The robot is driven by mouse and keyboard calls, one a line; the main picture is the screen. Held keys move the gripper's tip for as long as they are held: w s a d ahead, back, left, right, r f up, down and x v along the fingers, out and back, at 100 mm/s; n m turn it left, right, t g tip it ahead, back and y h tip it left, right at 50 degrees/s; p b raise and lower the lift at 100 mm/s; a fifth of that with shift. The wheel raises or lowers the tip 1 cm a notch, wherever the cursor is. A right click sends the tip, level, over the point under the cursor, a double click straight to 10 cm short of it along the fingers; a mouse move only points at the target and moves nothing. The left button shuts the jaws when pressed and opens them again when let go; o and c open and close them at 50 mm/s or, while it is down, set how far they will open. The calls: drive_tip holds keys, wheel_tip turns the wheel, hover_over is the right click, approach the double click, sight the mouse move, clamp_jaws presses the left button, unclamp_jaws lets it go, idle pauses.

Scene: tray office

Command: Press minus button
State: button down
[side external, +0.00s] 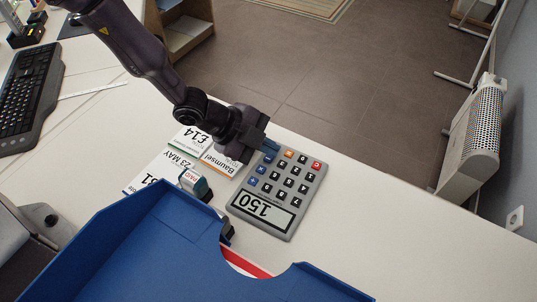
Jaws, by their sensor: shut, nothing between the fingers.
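The grey calculator (234,197) lies on the white desk, turned so that its display (263,212) is nearest the camera and reads 150 upside down. It has dark keys, a column of blue keys (253,183) on its left side, and orange and red keys at its far edge. The marks on the blue keys are too small for me to tell which is minus. My gripper (270,150) is shut and empty at the calculator's far left corner, over the far end of the blue column. I cannot tell whether the fingertips touch a key. The gripper hides part of that corner.
A blue tray (150,245) fills the near side. Printed cards (180,161) and a small stamp (194,182) marked PAID lie left of the calculator. A black keyboard (30,95) is at far left. The desk right of the calculator is clear up to its edge.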

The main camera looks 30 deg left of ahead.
sight(268, 160)
drive_tip(key=shift+f, duration=0.1)
drive_tip(key=shift+f, duration=0.3)
drive_tip(key=shift+f, duration=0.4)
idle(0.4)
drive_tip(key=shift+r, duration=0.85)
drive_tip(key=shift+r, duration=2.5)
